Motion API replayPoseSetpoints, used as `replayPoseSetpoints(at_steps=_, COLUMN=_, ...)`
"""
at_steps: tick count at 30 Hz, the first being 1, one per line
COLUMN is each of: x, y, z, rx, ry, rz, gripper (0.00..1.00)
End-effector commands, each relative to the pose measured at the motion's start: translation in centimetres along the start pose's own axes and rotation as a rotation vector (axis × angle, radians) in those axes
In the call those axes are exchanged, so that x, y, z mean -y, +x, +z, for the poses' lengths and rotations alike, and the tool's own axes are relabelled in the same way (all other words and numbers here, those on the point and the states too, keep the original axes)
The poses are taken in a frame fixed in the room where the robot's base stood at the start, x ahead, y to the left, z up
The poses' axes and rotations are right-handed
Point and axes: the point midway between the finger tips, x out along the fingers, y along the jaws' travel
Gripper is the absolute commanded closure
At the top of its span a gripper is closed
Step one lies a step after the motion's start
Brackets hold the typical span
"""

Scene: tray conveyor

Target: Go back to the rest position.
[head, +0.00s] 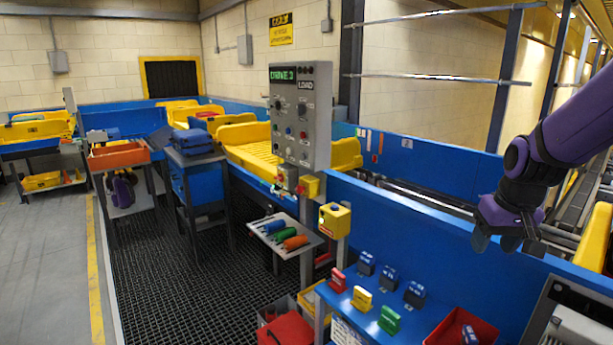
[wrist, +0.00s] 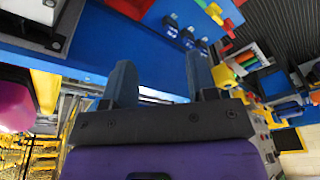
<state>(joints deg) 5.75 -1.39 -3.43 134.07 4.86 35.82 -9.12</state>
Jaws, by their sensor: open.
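My gripper (head: 510,238) is at the right of the head view, on the purple arm, above the conveyor just behind the blue side wall (head: 440,225). In the wrist view the two dark fingers of my gripper (wrist: 160,85) stand apart with nothing between them. Beyond the fingers in the wrist view is a blue panel (wrist: 85,50). The gripper appears clear of the wall and touches nothing that I can see.
A grey control panel (head: 300,115) stands on the wall at the middle. A blue shelf (head: 362,318) holds red, yellow, green and blue blocks. A red bin (head: 445,327) is at its right end. Yellow trays (head: 250,145) sit on the conveyor. Grey floor (head: 40,245) is open at left.

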Motion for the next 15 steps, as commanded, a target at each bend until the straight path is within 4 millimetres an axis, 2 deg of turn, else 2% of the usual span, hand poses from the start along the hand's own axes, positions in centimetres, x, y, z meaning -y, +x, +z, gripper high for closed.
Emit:
replayPoseSetpoints(at_steps=1, x=0.5, y=-1.7, z=0.8, rx=-0.021, ry=-0.006, rz=-0.002, gripper=0.47)
replayPoseSetpoints(at_steps=6, x=2.0, y=-6.0, z=3.5, rx=-0.073, ry=-0.024, rz=-0.004, gripper=0.47)
replayPoseSetpoints(at_steps=15, x=3.8, y=-12.0, z=9.6, rx=-0.162, ry=-0.049, rz=-0.003, gripper=0.47)
